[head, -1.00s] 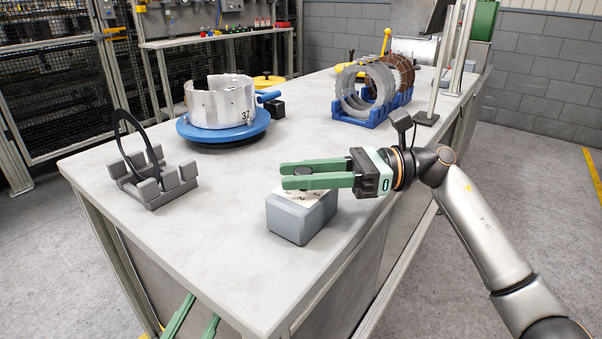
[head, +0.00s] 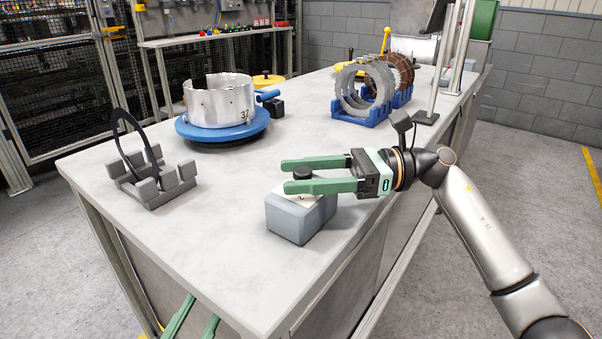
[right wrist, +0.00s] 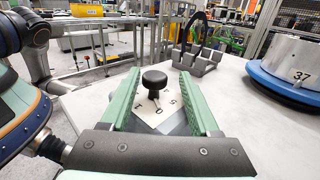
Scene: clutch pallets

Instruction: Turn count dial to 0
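The count dial is a black knob (head: 303,173) on a white marked plate on top of a grey box (head: 300,218) near the table's front edge. In the right wrist view the knob (right wrist: 154,80) stands between my fingers, with space on both sides. Some digits show on the plate (right wrist: 152,112); which one the dial points to I cannot tell for sure. My right gripper (head: 284,176) is open around the knob, not touching it as far as I can see. My left gripper (head: 192,318) shows only as two green fingers, apart, at the bottom edge below the tabletop.
A grey cradle (head: 160,190) holding a black ring stands at the left of the table. A metal drum (head: 220,100) sits on a blue turntable (head: 225,130). A blue rack (head: 362,114) with toothed rings is further back. The table's middle is clear.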

